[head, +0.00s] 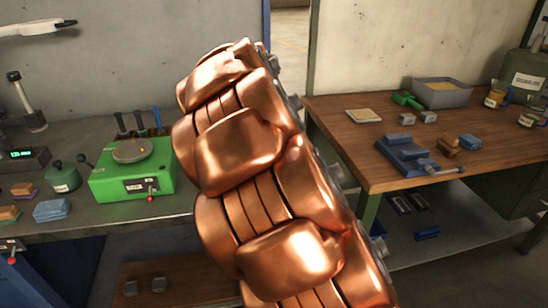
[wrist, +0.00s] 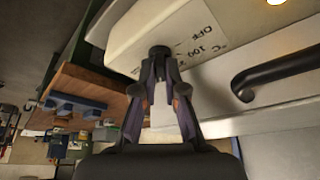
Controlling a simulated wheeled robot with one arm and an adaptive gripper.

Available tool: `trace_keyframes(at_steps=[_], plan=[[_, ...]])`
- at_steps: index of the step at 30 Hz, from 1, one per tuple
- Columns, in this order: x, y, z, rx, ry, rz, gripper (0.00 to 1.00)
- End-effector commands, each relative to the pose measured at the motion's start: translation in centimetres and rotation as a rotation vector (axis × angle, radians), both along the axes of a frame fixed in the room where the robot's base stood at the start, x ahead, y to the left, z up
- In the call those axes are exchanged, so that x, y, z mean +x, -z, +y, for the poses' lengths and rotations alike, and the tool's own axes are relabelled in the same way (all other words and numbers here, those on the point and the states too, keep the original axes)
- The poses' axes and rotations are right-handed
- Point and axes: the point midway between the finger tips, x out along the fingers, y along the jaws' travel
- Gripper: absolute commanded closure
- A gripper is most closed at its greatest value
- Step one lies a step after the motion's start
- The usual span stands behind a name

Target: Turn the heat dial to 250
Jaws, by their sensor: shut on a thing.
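In the wrist view, my gripper (wrist: 160,72) has its two dark fingers closed around a small dark round knob, the heat dial (wrist: 159,51). The dial sits on a cream control box (wrist: 140,30). Printed marks beside it read OFF, 100 and °C; the other marks are hidden or too small to read. I cannot tell which mark the dial points to. The head view shows neither my gripper nor the dial, as my copper-coloured arm fills its middle.
A black bar handle (wrist: 275,76) is on the pale front right of the dial. In the head view, a green machine (head: 132,172) stands on the left bench. A wooden table (head: 350,135) at right holds a blue vise (head: 408,157) and a grey bin (head: 441,94).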

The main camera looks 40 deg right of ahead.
Motion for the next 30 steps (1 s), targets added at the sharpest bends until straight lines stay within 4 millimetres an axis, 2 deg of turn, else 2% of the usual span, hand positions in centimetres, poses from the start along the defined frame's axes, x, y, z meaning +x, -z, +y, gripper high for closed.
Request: trace_keyframes(at_steps=[8,9,16,25,30], plan=[[0.0,0.0,0.0,-0.001,0.000,0.000,1.00],[0.0,0.0,0.0,-0.001,-0.001,0.000,0.87],[0.0,0.0,0.0,-0.001,-0.001,0.000,0.65],[0.0,-0.1,0.0,-0.001,-0.001,-0.001,0.65],[-0.2,-1.5,0.5,-0.002,-0.001,-0.004,0.65]])
